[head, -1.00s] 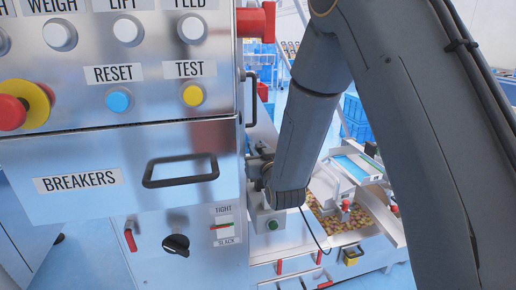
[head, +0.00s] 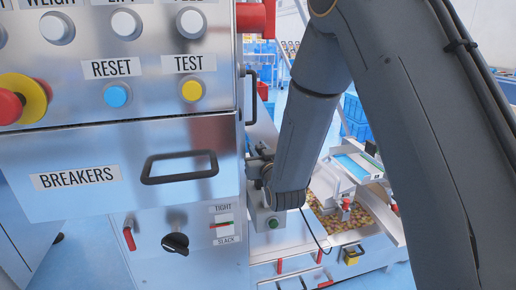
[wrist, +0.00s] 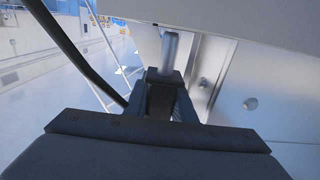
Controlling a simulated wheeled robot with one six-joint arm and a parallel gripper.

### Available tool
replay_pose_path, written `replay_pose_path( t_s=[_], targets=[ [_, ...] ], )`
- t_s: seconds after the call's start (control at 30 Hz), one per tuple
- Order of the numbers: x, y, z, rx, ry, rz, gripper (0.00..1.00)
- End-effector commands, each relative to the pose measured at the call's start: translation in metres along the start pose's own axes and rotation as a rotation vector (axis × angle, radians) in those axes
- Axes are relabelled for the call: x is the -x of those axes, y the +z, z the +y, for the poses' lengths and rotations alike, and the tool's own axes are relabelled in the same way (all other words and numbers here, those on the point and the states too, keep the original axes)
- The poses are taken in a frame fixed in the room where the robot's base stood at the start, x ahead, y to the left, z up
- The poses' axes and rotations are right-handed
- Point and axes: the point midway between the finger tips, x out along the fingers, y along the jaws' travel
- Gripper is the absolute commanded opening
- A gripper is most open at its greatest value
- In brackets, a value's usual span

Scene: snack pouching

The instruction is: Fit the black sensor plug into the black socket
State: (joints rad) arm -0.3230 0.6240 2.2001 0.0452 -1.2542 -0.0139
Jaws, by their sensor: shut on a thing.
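My gripper (head: 258,172) is beside the right side of the steel cabinet in the head view, mostly hidden behind my own arm. In the wrist view my gripper (wrist: 163,88) is shut on a dark block, seemingly the black sensor plug (wrist: 160,102), with its jaws on both sides of it. A grey metal cylinder (wrist: 170,50) stands just beyond the jaws; I cannot tell whether it belongs to the plug. I cannot make out the black socket in either view.
The steel cabinet with its BREAKERS drawer (head: 110,160) fills the left. A dark handle (head: 251,95) juts from its side. A grey box with a green button (head: 272,222) sits below my gripper. A thin black cable (head: 315,232) hangs nearby. A steel panel (wrist: 260,85) is close on the right.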

Motion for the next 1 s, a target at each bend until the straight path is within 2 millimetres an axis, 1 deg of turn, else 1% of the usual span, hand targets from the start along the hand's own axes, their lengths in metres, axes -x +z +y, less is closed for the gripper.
replay_pose_path(
  t_s=[1.0],
  targets=[
    [0.0,0.024,0.0,0.0,0.0,-0.001,0.05]
  ],
)
